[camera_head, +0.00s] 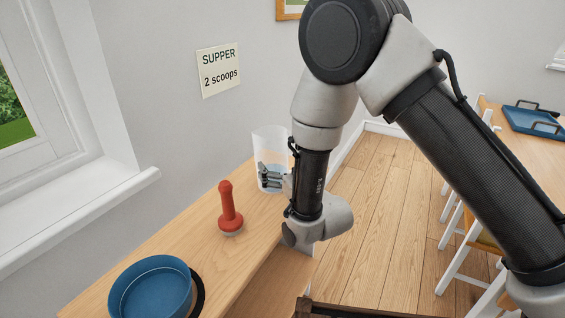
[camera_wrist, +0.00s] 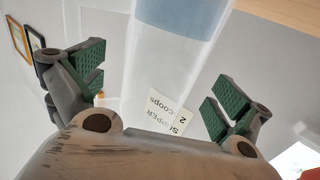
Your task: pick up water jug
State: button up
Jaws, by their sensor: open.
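The water jug (camera_head: 271,145) is a clear, tall vessel with pale blue water low in it. It stands upright at the far end of the wooden counter. My gripper (camera_head: 268,178) is at the jug's lower part, in front of it in the head view. In the wrist view the picture is upside down, and the clear jug (camera_wrist: 178,55) with its blue water lies between the green-padded fingers of my gripper (camera_wrist: 155,85). The fingers are spread apart, with gaps visible on both sides. My wrist hides part of the jug's right side in the head view.
A red knobbed object (camera_head: 229,208) stands on the wooden counter (camera_head: 180,228) nearer than the jug. A blue round pan (camera_head: 150,290) sits at the near end. A "SUPPER 2 scoops" sign (camera_head: 219,71) hangs on the wall. A blue tray (camera_head: 535,119) lies on a table at right.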

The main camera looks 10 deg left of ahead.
jog(key=x, duration=0.4)
jog(key=shift+s, duration=0.1)
jog(key=c, duration=1.3)
jog(key=shift+r, duration=0.1)
jog(key=shift+c, duration=0.2)
jog(key=shift+r, duration=0.1)
